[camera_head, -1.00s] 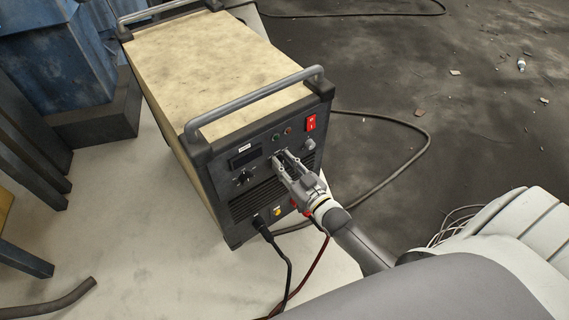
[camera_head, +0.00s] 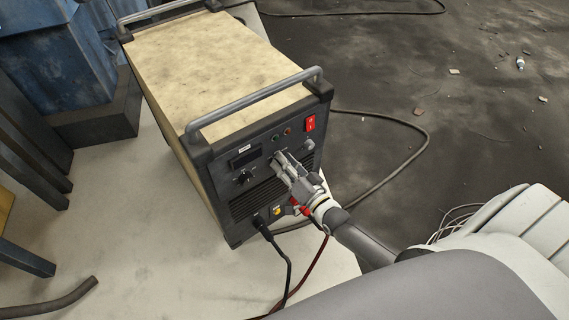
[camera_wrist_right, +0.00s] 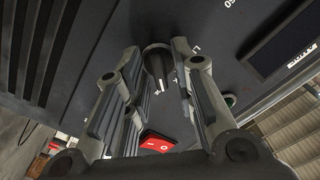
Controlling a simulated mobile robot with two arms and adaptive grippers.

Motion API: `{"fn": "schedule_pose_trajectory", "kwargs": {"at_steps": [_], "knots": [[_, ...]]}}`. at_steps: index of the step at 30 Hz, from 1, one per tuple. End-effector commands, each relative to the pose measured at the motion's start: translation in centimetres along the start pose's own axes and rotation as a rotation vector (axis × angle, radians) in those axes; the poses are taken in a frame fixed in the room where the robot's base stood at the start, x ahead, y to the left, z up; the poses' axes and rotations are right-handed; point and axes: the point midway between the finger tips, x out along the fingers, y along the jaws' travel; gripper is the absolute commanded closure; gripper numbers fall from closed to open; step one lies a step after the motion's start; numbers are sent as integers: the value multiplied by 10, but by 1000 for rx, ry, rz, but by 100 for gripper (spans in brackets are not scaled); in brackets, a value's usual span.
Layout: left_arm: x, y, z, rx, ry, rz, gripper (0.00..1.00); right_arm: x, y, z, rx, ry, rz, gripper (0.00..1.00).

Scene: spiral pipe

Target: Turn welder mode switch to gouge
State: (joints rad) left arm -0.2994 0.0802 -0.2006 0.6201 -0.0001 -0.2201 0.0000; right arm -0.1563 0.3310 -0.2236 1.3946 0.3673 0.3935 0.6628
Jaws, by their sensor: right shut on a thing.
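The welder (camera_head: 215,75) is a box with a tan top and a dark front panel. My right gripper (camera_head: 279,157) reaches its front panel from the lower right. In the right wrist view, the gripper (camera_wrist_right: 156,56) has its fingertips on either side of a round black knob, the mode switch (camera_wrist_right: 157,64), and is shut on it. A white pointer line shows on the knob. The labels around it are mostly hidden or too small to read. In the head view the fingers cover this knob. My left gripper is not in view.
A second black knob (camera_head: 243,177) and a display (camera_head: 246,157) are left of the gripper. A red power switch (camera_head: 310,123) is at upper right; it also shows in the wrist view (camera_wrist_right: 158,143). Cables (camera_head: 287,265) hang below the panel. A metal handle (camera_head: 255,100) crosses above.

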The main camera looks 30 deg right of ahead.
Motion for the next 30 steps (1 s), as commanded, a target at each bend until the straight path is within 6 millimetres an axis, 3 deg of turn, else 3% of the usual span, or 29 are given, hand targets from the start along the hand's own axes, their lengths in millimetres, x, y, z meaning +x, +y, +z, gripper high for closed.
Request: {"fn": "schedule_pose_trajectory", "kwargs": {"at_steps": [10, 26, 27, 30], "knots": [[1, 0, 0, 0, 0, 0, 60, 0, 0, -1, 143, 2, -1, 99], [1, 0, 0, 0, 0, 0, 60, 1, 0, -2, 169, 3, -1, 99], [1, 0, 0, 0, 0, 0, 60, 1, 0, -2, 169, 3, -1, 74], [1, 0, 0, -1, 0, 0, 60, 0, 0, -2, 169, 3, -1, 69]]}}
